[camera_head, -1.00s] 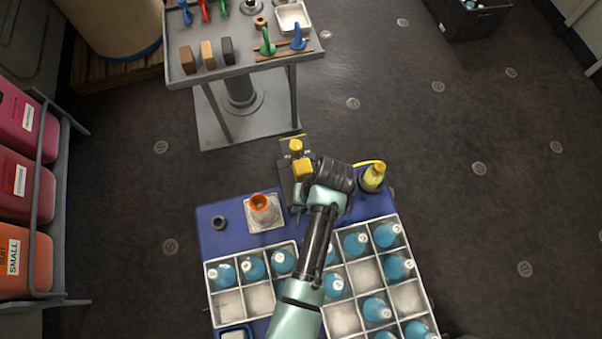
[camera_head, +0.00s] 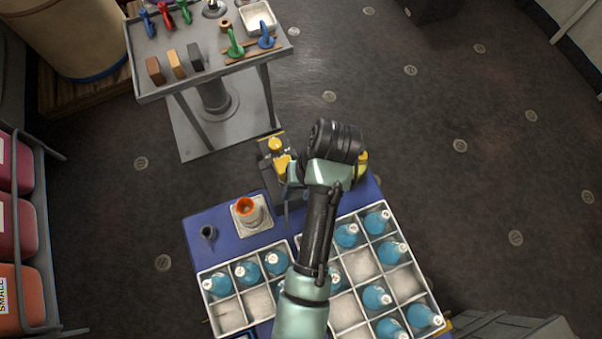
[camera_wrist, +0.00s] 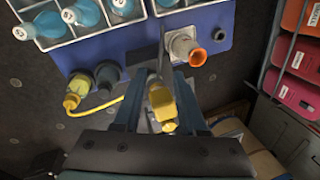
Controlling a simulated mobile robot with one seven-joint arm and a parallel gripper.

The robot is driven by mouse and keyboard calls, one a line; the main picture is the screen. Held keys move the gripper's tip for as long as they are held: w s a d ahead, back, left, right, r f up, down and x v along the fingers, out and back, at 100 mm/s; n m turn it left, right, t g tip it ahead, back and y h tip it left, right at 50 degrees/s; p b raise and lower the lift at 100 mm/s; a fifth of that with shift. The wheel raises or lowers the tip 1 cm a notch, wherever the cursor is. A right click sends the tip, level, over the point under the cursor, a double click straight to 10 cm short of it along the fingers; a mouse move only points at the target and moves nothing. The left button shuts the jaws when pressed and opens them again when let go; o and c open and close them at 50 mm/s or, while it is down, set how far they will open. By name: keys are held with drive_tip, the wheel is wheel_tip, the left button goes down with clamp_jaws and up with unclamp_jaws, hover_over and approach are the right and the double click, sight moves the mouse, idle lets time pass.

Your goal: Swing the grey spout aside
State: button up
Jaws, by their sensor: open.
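A fixture with yellow parts (camera_head: 283,163) stands at the far edge of the blue bench top. In the wrist view its yellow block (camera_wrist: 160,102) shows between the fingers of my gripper (camera_wrist: 157,88). My gripper is open, with one finger on each side of the block; I cannot tell whether either touches it. A thin grey bar, which looks like the grey spout (camera_wrist: 162,48), runs from the fixture toward the crates. In the head view the spout (camera_head: 286,213) is a narrow strip left of my arm. My wrist hides part of the fixture.
An orange-rimmed cup (camera_head: 246,210) stands on a pale pad close left of the spout, with a small dark cup (camera_head: 208,232) beyond. Divided crates (camera_head: 228,318) hold blue bottles. A yellow bottle (camera_wrist: 75,90) and a dark round object (camera_wrist: 107,75) stand on the fixture's other side.

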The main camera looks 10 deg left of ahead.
drive_tip(key=shift+v, duration=1.45)
drive_tip(key=w+r+m+t, duration=0.1)
drive_tip(key=w+r+t, duration=0.7)
drive_tip(key=w+r, duration=0.55)
drive_tip(key=w+d+r+t+b, duration=0.1)
drive_tip(key=w+r+t, duration=0.25)
drive_tip(key=r, duration=0.55)
drive_tip(key=w+d+r+t, duration=0.15)
drive_tip(key=r+t, duration=0.25)
drive_tip(key=r, duration=0.5)
drive_tip(key=s+r+t, duration=0.4)
drive_tip(key=r, duration=0.6)
drive_tip(key=s+d+r+m+t+h, duration=0.1)
drive_tip(key=s+r+t, duration=0.3)
drive_tip(key=r, duration=0.6)
drive_tip(key=s+d+r+m+t+h+b, duration=0.1)
drive_tip(key=s+r+t, duration=0.3)
drive_tip(key=r, duration=0.6)
drive_tip(key=shift+s+r+t, duration=0.3)
drive_tip(key=shift+s+t, duration=0.05)
drive_tip(key=shift+s, duration=0.7)
drive_tip(key=shift+d, duration=0.1)
